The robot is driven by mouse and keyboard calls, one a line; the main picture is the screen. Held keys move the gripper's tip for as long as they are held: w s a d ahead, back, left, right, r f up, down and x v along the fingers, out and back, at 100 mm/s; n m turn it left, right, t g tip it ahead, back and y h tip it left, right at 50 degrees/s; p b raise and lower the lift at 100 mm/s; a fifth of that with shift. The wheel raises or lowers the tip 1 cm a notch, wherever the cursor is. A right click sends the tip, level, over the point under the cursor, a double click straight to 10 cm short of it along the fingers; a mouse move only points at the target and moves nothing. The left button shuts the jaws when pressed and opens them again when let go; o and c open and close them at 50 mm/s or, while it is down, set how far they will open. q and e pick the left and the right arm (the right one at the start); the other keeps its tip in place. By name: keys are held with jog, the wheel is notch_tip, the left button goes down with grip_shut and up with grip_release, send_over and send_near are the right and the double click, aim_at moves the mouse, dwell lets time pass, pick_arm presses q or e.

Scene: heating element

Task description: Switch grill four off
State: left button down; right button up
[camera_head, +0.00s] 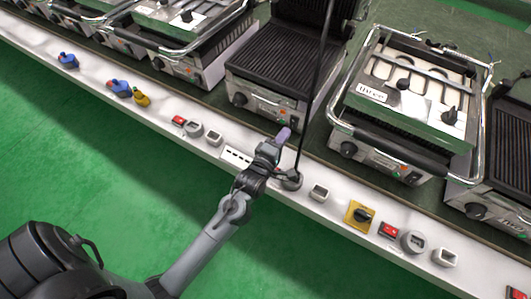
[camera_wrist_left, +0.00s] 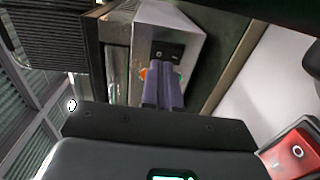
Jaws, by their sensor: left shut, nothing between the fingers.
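My left gripper (camera_head: 283,136) is shut and empty, with purple fingertips raised above the white ledge in front of the open middle grill (camera_head: 290,70). In the left wrist view its purple fingers (camera_wrist_left: 163,88) lie together, pointing at a metal grill front with a dark plate (camera_wrist_left: 168,52). A red rocker switch (camera_wrist_left: 291,155) marked with a circle shows at the lower right there, beside the gripper body and apart from the fingers. In the head view, red switches (camera_head: 179,121) (camera_head: 388,230) sit along the ledge. No number shows which grill is four. My right gripper is not in view.
A black cable hangs to a round dark socket (camera_head: 291,180) right of my gripper. Blue (camera_head: 119,88) and yellow (camera_head: 141,99) plugs stick up at the left.

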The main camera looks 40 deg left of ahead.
pick_arm(q)
jog(key=s+d+p, duration=0.1)
jog(key=s+p, duration=0.2)
jog(key=s, duration=0.7)
jog(key=shift+d+r, duration=0.2)
jog(key=shift+r, duration=0.15)
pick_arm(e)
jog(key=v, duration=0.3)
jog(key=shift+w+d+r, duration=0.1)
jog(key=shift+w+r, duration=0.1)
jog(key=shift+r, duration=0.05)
pick_arm(q)
jog(key=shift+w, duration=0.1)
